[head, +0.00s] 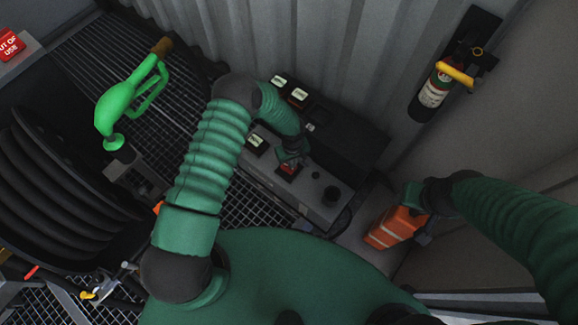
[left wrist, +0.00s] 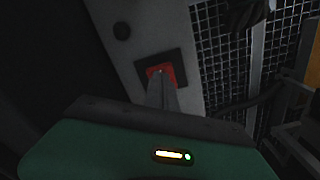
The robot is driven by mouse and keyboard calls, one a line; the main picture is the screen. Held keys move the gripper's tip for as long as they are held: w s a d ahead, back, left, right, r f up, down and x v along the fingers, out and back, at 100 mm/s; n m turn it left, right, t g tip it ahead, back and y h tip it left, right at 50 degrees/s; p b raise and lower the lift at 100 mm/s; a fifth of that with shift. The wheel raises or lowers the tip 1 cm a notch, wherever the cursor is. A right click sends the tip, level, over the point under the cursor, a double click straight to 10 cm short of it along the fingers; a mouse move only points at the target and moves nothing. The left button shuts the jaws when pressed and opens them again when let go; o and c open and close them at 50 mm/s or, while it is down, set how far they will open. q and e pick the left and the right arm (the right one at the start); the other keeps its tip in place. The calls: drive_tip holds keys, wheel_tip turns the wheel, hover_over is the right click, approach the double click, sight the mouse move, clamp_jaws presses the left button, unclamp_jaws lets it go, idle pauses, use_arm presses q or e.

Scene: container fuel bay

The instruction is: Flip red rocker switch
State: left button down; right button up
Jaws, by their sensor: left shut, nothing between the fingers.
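The red rocker switch (head: 288,168) sits in a black square frame on the grey top of the control box (head: 318,208). In the left wrist view the red switch (left wrist: 168,71) shows at the tips of my shut fingers, which partly cover it. My left gripper (head: 291,158) is shut and empty, pointing down over the switch; it appears to touch it or hover very close. The left wrist view shows its fingers (left wrist: 160,82) too. My right gripper (head: 418,222) is beside an orange case (head: 392,229); its fingers are not clear.
A black knob (head: 332,194) and a small gauge (head: 255,142) are on the same panel. Two more gauges (head: 298,95) stand at the back. A green fuel nozzle (head: 125,98) and black hose reel (head: 55,185) are at left. A fire extinguisher (head: 436,88) hangs on the wall.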

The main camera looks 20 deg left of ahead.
use_arm(q)
drive_tip(key=shift+f+b, duration=0.9)
drive_tip(key=shift+f, duration=0.2)
idle(0.5)
drive_tip(key=shift+r, duration=0.1)
wheel_tip(320, 180, up, 7)
drive_tip(key=p, duration=0.6)
